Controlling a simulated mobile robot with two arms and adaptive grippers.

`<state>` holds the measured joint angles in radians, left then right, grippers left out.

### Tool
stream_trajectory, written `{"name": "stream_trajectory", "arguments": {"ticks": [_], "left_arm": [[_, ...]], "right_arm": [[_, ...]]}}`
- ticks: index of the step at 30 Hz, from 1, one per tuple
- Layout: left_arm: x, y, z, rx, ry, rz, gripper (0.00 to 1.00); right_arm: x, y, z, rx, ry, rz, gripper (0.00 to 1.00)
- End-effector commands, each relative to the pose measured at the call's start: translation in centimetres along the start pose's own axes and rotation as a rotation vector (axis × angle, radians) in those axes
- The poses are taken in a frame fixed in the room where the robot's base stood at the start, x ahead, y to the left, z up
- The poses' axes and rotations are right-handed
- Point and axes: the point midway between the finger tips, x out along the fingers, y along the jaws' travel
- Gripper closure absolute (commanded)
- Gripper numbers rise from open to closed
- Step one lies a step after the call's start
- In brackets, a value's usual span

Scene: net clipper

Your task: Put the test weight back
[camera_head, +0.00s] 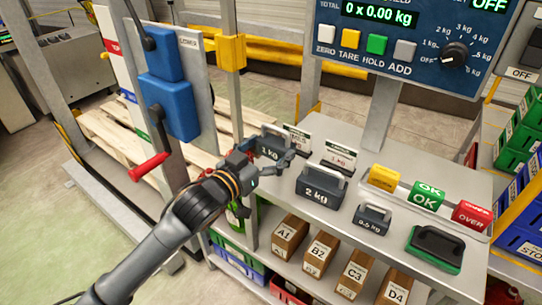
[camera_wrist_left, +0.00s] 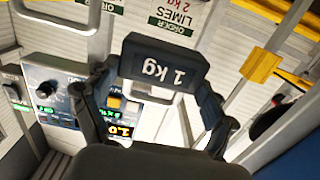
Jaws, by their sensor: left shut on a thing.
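The dark grey 1 kg test weight (camera_head: 269,148) is at the left end of the grey bench top (camera_head: 312,128) in the head view. My left gripper (camera_head: 270,168) is shut on it. In the left wrist view the weight (camera_wrist_left: 165,64) appears upside down between the fingers of the left gripper (camera_wrist_left: 152,95). I cannot tell whether its base touches the bench. A 2 kg weight (camera_head: 320,191) and a smaller 0.5 kg weight (camera_head: 372,219) stand on the bench to the right. My right gripper is not in view.
Order cards (camera_head: 339,156) stand behind the weights. Yellow (camera_head: 383,178), green OK (camera_head: 427,195) and red OVER (camera_head: 472,216) blocks and a green-and-black block (camera_head: 435,248) are at right. Labelled boxes (camera_head: 290,235) sit below. A scale panel (camera_head: 410,40) reads 0.00 kg.

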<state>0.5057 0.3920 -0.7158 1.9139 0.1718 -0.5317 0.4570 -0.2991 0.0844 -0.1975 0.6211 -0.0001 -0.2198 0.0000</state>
Motion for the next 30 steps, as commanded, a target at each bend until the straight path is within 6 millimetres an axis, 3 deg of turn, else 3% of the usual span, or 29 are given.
{"name": "stream_trajectory", "arguments": {"ticks": [4,12,19,30], "left_arm": [[0.1,0.0,2.0,0.001,0.010,0.001,0.79],[0.2,0.0,3.7,0.002,0.013,0.001,0.79],[0.3,0.0,6.5,0.001,0.011,0.001,0.79],[0.4,0.1,7.0,0.002,0.013,0.002,0.79]], "right_arm": [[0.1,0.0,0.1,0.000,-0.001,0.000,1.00],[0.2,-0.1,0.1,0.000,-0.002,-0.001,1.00],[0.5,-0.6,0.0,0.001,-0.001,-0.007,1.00],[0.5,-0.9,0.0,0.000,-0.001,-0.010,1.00]]}}
